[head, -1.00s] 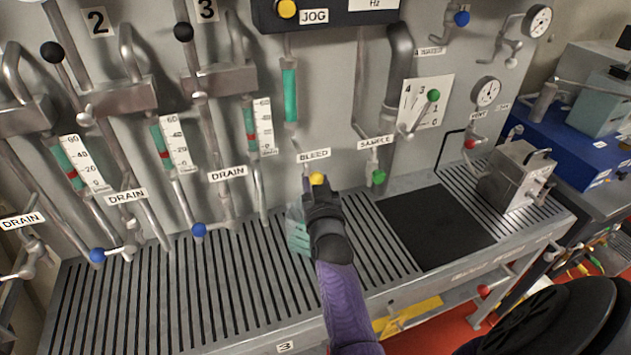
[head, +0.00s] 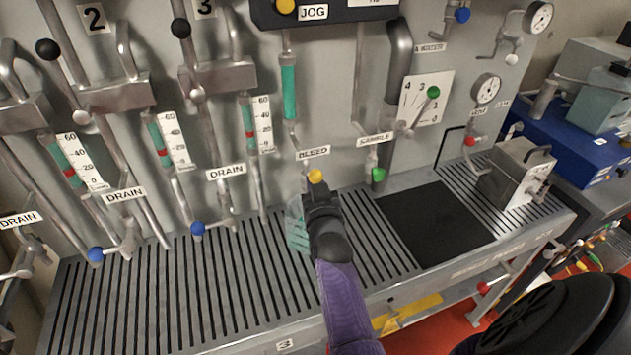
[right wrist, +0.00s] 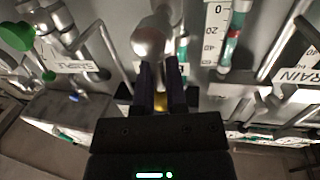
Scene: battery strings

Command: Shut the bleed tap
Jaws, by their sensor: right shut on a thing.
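The bleed tap has a yellow knob (head: 316,176) and sits below the BLEED label (head: 313,152) on the grey panel. My right gripper (head: 318,188) is at the tap, with its purple forearm coming up from below. In the right wrist view its two dark fingers (right wrist: 162,92) are shut on the tap's yellow part (right wrist: 160,102). The gripper hides most of the tap, so its handle angle is hard to tell. A clear vessel with teal contents (head: 296,228) stands just left of and behind the gripper. My left gripper is not in view.
The SAMPLE tap with a green knob (head: 379,174) is close on the right. DRAIN taps with blue knobs (head: 198,228) are on the left. A slotted grey shelf (head: 200,290) and a black mat (head: 435,226) lie below. A metal box (head: 515,172) stands at the right.

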